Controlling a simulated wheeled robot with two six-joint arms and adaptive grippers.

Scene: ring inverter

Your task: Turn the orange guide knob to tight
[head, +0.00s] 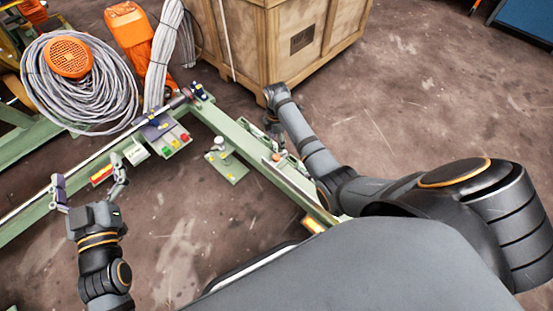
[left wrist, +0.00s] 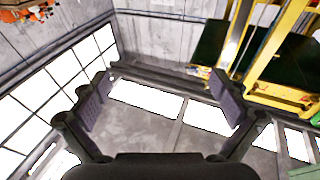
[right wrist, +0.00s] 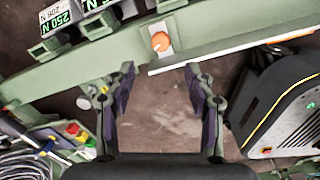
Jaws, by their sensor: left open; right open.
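The orange guide knob (right wrist: 160,41) sits on a pale plate on the green rail in the right wrist view, just beyond my right fingertips. It shows as a small orange spot in the head view (head: 277,157). My right gripper (right wrist: 160,78) is open and empty, its fingers apart and short of the knob. In the head view it is mostly hidden by its own wrist. My left gripper (head: 88,177) is open and empty, held up near the left rail. The left wrist view (left wrist: 165,90) shows nothing between its fingers.
Green displays (right wrist: 60,20) reading in N stand left of the knob. A white strip (right wrist: 230,50) runs along the rail to the right. A button box (head: 172,138), a cable coil (head: 80,85) and a wooden crate (head: 285,40) stand around the green frame. Open floor (head: 430,110) lies right of the crate.

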